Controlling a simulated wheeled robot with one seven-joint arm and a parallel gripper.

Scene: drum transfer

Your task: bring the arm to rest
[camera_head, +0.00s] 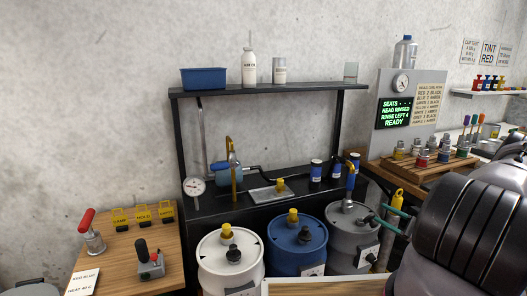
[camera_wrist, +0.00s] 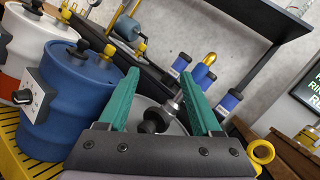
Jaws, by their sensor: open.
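My gripper (camera_head: 380,216) is at the right, beside the grey drum (camera_head: 346,258), with its green fingers pointing left toward the drum's top. In the wrist view the gripper (camera_wrist: 159,72) is open, with its fingers spread apart. The grey drum's lid, a black knob (camera_wrist: 152,122) and a metal fitting show between and beyond the fingers. I cannot tell whether a finger touches the fitting. My dark arm fills the lower right of the head view and hides what is behind it.
A blue drum (camera_head: 297,246) and a white drum (camera_head: 229,262) stand left of the grey one. A black shelf rack (camera_head: 270,89) rises behind. A wooden bench (camera_head: 128,246) is at left. A yellow ring fitting (camera_wrist: 262,152) is close by the right finger in the wrist view.

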